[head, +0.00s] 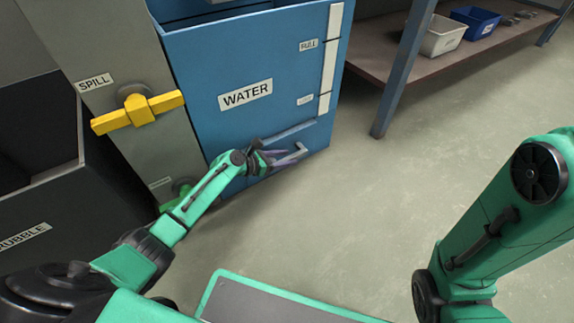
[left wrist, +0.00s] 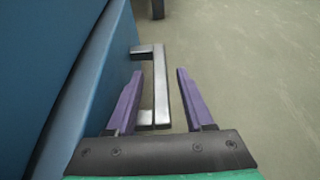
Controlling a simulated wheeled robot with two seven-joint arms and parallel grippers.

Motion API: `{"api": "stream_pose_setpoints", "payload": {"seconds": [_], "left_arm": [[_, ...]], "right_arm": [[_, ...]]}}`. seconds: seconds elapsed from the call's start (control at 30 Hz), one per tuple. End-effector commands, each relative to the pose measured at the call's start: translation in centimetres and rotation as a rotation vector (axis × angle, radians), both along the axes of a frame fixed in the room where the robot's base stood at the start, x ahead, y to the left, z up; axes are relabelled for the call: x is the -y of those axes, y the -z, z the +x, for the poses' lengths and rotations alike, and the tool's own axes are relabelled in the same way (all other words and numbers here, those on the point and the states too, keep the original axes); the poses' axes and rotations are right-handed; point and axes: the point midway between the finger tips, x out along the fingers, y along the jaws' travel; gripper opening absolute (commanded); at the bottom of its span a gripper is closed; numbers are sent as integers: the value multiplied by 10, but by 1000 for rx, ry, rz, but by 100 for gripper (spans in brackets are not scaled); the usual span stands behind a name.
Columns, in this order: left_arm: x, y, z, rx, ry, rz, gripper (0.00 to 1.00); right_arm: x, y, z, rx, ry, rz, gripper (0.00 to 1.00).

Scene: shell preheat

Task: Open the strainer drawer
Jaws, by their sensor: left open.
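The strainer drawer (head: 290,136) is a low blue front at the foot of the blue WATER tank (head: 245,65). It looks closed, though my arm hides part of it. Its pale metal bar handle (left wrist: 161,85) stands off the blue front in the left wrist view. My left gripper (head: 283,155) is at the handle, with its purple fingers open. In the left wrist view my left gripper (left wrist: 160,74) has one finger on each side of the bar, with gaps showing. My right arm is at the right, but its gripper is out of view.
A grey panel with a yellow SPILL handle (head: 138,111) stands left of the tank. A dark RUBBLE bin (head: 50,200) is at far left. A shelf (head: 385,55) with a white bin (head: 442,38) and blue bin (head: 476,22) is behind. The floor right of the drawer is clear.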

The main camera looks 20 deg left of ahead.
Motion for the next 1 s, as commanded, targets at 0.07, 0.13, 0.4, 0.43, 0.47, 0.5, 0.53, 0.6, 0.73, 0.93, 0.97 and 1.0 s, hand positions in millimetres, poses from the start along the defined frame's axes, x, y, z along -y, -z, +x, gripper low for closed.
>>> {"api": "stream_pose_setpoints", "payload": {"seconds": [0.07, 0.13, 0.4, 0.43, 0.47, 0.5, 0.53, 0.6, 0.73, 0.93, 0.97, 1.0], "left_arm": [[4, 3, 5, 2, 1, 2, 52], [5, 3, 6, 2, 1, 2, 52], [5, 2, 5, 0, 1, 2, 18], [5, 2, 5, 0, 1, 2, 7], [5, 2, 5, 0, 1, 2, 0], [5, 2, 5, 0, 1, 2, 0], [5, 2, 5, 0, 1, 2, 0], [4, 2, 5, 0, 1, 2, 0], [4, 2, 5, 0, 1, 2, 0], [4, 2, 5, 0, 1, 2, 0], [4, 2, 5, 0, 1, 2, 0], [4, 2, 5, 0, 1, 2, 0]], "right_arm": [[0, 6, -1, 1, 0, 0, 60], [0, 5, -1, 1, 0, -1, 60], [0, 4, -1, 2, 0, 0, 60], [0, 4, -1, 2, 0, 0, 60], [0, 4, -1, 2, 0, 0, 60], [0, 4, -1, 2, 0, 0, 60], [0, 4, -1, 2, 0, 0, 60], [0, 4, -1, 2, 0, 0, 60], [0, 4, -1, 2, 0, 0, 60], [0, 4, -1, 2, 0, 0, 60], [0, 4, -1, 2, 0, 0, 60], [0, 4, -1, 2, 0, 0, 60]]}}
